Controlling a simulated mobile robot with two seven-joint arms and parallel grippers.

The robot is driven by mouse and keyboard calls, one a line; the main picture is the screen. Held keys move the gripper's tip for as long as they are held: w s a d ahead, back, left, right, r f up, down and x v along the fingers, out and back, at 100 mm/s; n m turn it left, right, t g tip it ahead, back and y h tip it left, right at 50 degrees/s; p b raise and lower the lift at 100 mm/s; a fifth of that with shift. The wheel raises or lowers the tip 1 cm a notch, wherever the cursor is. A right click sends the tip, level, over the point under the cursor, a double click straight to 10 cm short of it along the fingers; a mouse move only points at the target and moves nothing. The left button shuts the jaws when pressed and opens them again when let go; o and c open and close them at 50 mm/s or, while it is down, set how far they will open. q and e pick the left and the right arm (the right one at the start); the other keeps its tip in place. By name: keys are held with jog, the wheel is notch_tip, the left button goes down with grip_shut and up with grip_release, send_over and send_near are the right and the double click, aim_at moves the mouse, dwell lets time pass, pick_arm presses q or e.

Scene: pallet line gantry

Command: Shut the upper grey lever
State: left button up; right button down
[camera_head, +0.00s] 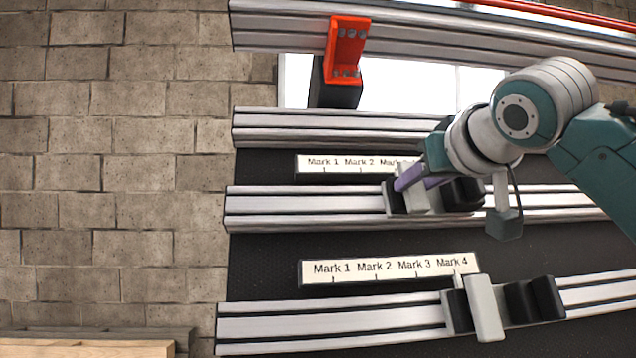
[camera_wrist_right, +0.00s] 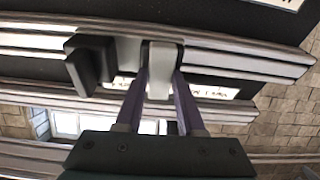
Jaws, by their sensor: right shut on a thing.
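The upper grey lever (camera_head: 416,201) sits on a black carriage block (camera_head: 462,193) on the middle aluminium rail (camera_head: 300,203), partly hidden by my right gripper. My right gripper (camera_head: 420,182) is shut on this lever. In the right wrist view its two purple fingers (camera_wrist_right: 161,80) lie on either side of the pale lever (camera_wrist_right: 162,57), and the dark block (camera_wrist_right: 90,65) is to the left. Whether the lever is fully flat is hard to tell. My left gripper is not in view.
A lower light grey lever (camera_head: 484,308) stands on the bottom rail (camera_head: 330,327), beside black blocks. Label strips (camera_head: 390,268) with marks run above both rails. A red bracket (camera_head: 347,48) hangs on the top rail. A brick wall (camera_head: 120,180) is at left, with wooden boards (camera_head: 90,348) below.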

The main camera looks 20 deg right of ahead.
jog(key=shift+m, duration=0.3)
jog(key=c, duration=0.5)
grip_release()
jog(key=p+v, duration=0.3)
jog(key=v, duration=0.7)
jog(key=shift+f+p, duration=0.1)
jog(key=shift+p, duration=0.3)
jog(key=shift+w, duration=0.1)
